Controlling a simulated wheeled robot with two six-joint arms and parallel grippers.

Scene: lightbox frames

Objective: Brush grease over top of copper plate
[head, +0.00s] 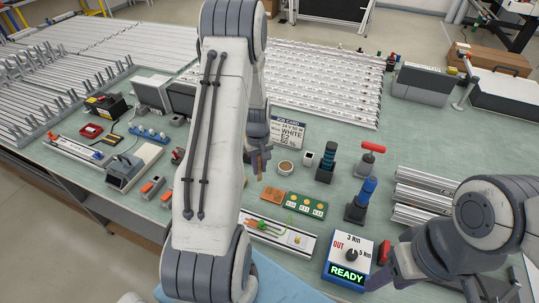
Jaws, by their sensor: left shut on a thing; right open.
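The copper plate (272,196) is a small flat orange-brown square on the green bench, left of a green board with round pads. My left gripper (259,152) points down just behind the plate, above the bench. It is shut on a thin brown piece that looks like the brush (259,164); its tip is hard to make out. A small round pot with tan contents, likely the grease (285,168), stands right of this gripper. My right gripper (388,279) is low at the right, open, by the torque box.
A job card (288,131) stands behind the pot. Blue-handled and red-handled tools in stands (361,201) are at the right. The READY box (348,262) and a white fixture rail (278,236) lie in front. Aluminium profiles (422,196) lie at the right.

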